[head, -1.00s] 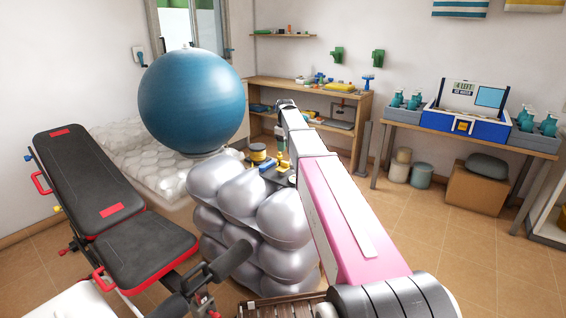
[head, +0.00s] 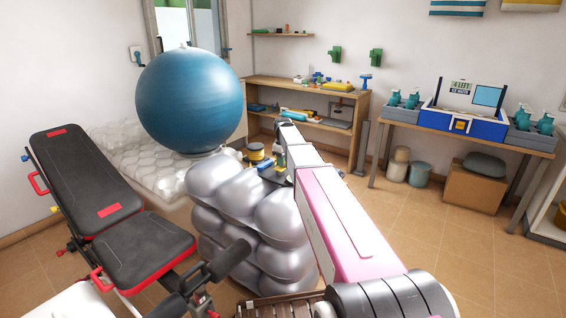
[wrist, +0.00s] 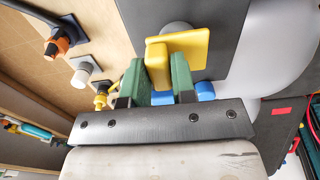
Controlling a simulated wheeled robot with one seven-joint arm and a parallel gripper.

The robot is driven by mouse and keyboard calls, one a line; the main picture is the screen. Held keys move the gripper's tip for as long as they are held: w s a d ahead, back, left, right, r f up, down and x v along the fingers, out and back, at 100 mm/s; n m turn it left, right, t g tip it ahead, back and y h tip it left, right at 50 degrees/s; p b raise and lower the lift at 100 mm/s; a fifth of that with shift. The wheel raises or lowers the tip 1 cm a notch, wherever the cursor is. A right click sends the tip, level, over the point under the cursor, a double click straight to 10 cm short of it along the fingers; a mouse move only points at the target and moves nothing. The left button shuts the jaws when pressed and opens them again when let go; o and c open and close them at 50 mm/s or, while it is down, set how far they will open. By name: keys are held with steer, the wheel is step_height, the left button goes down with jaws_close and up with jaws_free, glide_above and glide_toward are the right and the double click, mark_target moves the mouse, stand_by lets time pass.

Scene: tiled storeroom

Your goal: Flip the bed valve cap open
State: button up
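In the wrist view, a yellow piece (wrist: 186,47), possibly the valve cap, has a flat bar and a block reaching down. It sits by a grey round part on a dark plate (wrist: 220,22). The green fingers of my gripper (wrist: 159,82) stand on either side of the yellow block; whether they press on it I cannot tell. Blue rounded parts (wrist: 205,91) show behind the fingers. In the head view my arm reaches over the silvery inflated stack (head: 250,208), and its own links largely hide the contact area.
An orange-and-black fitting (wrist: 56,44) and a white knob (wrist: 82,76) show in the wrist view. A blue ball (head: 191,101) and a bench (head: 90,180) stand left.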

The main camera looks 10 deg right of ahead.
mark_target(280, 168)
jaws_close()
steer(key=shift+s+r, duration=0.1)
steer(key=t+h, duration=0.1)
steer(key=s+a+r+t+h, duration=0.1)
steer(key=r+t+h, duration=0.1)
steer(key=shift+s+a+t+h, duration=0.3)
steer(key=shift+s+t+h, duration=0.1)
steer(key=a+t+h, duration=0.1)
steer(key=s+t+h, duration=0.1)
steer(key=t+h, duration=0.1)
steer(key=shift+s+a+r, duration=0.3)
steer(key=shift+a+r, duration=0.05)
steer(key=t+h, duration=0.1)
steer(key=s+a+t+h, duration=0.1)
steer(key=t+h, duration=0.1)
steer(key=shift+s+a+f, duration=0.15)
steer(key=shift+s+a, duration=0.15)
steer(key=shift+a, duration=0.1)
steer(key=shift+s+a+f+t+h, duration=0.2)
steer(key=shift+s+a+t+h, duration=0.1)
steer(key=shift+t+h, duration=0.45)
steer(key=shift+s+a+f+t+h, duration=0.25)
steer(key=shift+t+h, duration=0.45)
steer(key=shift+s+a+f+t+h, duration=0.2)
steer(key=shift+s+a+t+h, duration=0.1)
steer(key=shift+t+h, duration=0.45)
